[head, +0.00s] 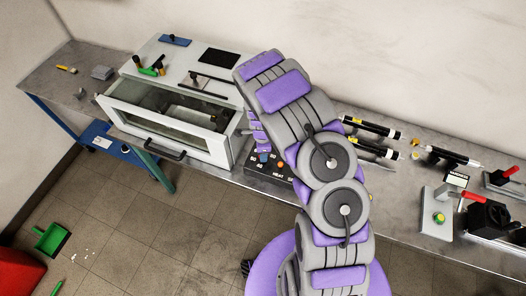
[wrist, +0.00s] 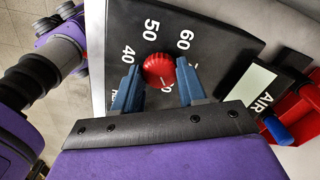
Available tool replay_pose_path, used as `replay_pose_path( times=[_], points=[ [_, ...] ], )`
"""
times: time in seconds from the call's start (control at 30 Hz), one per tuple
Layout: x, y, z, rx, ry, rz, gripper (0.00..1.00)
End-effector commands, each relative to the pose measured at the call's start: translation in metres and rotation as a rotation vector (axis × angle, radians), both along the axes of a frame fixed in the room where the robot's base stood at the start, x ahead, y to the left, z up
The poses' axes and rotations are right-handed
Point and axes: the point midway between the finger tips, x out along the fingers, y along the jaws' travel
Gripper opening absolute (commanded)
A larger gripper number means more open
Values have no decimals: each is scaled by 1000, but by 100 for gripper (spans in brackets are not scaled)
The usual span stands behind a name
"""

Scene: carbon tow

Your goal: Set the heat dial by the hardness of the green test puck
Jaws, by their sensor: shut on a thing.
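In the wrist view my gripper (wrist: 158,86) has its two blue fingers on either side of a red ribbed dial (wrist: 158,68) and is shut on it. The dial sits on a black panel (wrist: 215,40) with white numbers 40, 50 and 60 around it; other markings are partly hidden. I cannot make out a pointer on the dial. In the head view my arm covers part of the dark panel (head: 262,170) marked HEAT, and the fingertips are hard to make out. A small green and yellow puck-like thing (head: 438,217) sits on a grey stand at the right of the bench.
A white oven box (head: 200,145) with its glass-fronted drawer pulled out stands left of my arm. Black and yellow tools (head: 372,128) lie along the bench (head: 400,190). A red-handled device (head: 490,215) stands far right. In the wrist view, a red part (wrist: 300,110) lies near the AIR label.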

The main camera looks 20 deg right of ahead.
Motion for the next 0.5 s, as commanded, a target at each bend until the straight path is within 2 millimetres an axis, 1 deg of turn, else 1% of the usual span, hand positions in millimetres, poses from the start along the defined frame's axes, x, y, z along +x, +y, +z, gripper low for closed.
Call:
replay_pose_path(
  times=[0.03,0.27,0.5],
  points=[
    [6,0,3,-2,-15,-23,10],
    [5,0,3,0,-15,-107,10],
    [5,0,3,0,-14,-134,10]
  ],
)
